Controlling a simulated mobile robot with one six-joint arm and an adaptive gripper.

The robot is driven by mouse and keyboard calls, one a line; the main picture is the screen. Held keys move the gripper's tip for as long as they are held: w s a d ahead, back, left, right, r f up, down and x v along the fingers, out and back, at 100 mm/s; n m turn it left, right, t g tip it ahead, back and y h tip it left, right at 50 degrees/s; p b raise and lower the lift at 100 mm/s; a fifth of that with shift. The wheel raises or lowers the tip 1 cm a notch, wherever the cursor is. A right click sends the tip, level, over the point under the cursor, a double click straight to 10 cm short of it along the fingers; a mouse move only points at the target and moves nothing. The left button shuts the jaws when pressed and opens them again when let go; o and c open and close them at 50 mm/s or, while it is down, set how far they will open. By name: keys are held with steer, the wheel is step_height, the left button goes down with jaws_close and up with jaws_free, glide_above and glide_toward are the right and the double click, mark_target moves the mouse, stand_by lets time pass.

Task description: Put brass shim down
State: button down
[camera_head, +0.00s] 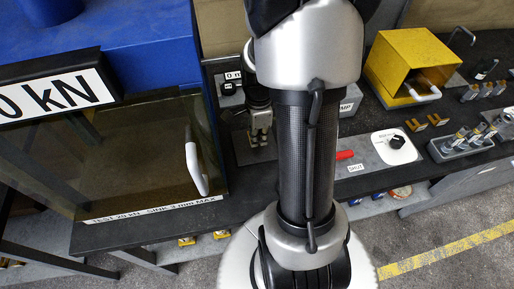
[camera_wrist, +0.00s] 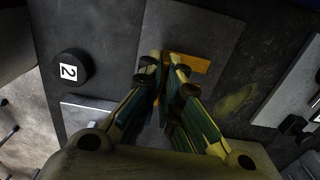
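A flat brass-yellow piece, the brass shim (camera_wrist: 192,63), shows in the wrist view at the fingertips, over a grey plate (camera_wrist: 215,35). Much of it sticks out to the right of the fingers. My gripper (camera_wrist: 165,76) has its fingers drawn in close, with a narrow gap at the tips. Whether the tips press on the shim or stand clear of it cannot be told, nor whether it touches the plate. In the head view my gripper (camera_head: 260,138) points down at the dark bench, left of my arm, and the shim there cannot be made out.
A black knob marked 2 (camera_wrist: 70,70) stands left of the fingers. A blue press with a clear guard (camera_head: 150,150) stands at left. At right are a yellow box (camera_head: 410,62), other brass pieces (camera_head: 418,127), a dial panel (camera_head: 390,145) and a socket rack (camera_head: 465,143).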

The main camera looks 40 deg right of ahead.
mark_target(257, 153)
step_height(257, 153, down, 5)
steer(key=shift+w+f+b, duration=0.1)
steer(key=shift+f+b, duration=0.05)
steer(key=shift+b, duration=0.9)
steer(key=shift+w+f, duration=0.1)
steer(key=shift+a, duration=0.15)
steer(key=c, duration=2.3)
jaws_free()
steer(key=o, duration=0.5)
step_height(257, 153, up, 12)
steer(key=p, duration=0.4)
